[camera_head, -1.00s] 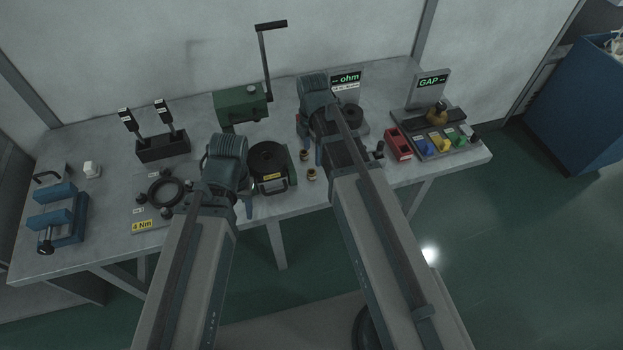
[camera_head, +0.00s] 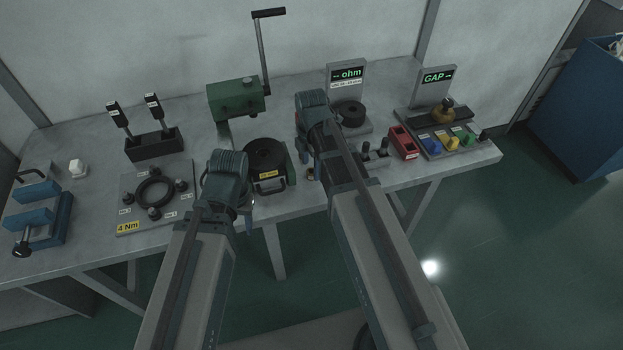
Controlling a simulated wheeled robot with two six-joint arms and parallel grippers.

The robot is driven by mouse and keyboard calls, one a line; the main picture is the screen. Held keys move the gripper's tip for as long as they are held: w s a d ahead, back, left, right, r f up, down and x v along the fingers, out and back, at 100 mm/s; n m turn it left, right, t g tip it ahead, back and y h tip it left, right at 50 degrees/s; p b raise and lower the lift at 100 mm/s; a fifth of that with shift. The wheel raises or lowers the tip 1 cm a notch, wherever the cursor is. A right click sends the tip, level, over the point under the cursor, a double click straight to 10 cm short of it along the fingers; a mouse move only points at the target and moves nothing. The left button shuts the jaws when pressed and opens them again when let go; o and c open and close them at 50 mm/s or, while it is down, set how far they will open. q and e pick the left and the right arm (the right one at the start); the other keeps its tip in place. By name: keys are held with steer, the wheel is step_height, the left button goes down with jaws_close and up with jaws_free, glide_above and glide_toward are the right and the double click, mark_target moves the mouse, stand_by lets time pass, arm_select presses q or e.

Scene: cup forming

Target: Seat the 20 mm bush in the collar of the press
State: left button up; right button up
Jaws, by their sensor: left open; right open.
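The green press (camera_head: 236,97) with its tall crank lever stands at the back of the bench. In front of it is a black round part (camera_head: 264,153) with a yellow label; I cannot tell whether this is the collar. One small brass bush (camera_head: 310,174) shows on the bench beside my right gripper; its size cannot be read. My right gripper (camera_head: 306,142) is open above the bench, right of the black round part, and its own body hides much of the jaws. My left gripper (camera_head: 240,196) is open, left of the black part near the front edge. Neither visibly holds anything.
At left are a blue vise (camera_head: 40,215), a plate with a black ring (camera_head: 152,191) and a black tool holder (camera_head: 154,146). At right are the ohm meter (camera_head: 346,76), a red box (camera_head: 403,142) and the GAP gauge (camera_head: 437,80).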

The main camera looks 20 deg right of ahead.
step_height(320, 180, down, 2)
steer(key=shift+b, duration=0.5)
steer(key=shift+r, duration=0.1)
jaws_close()
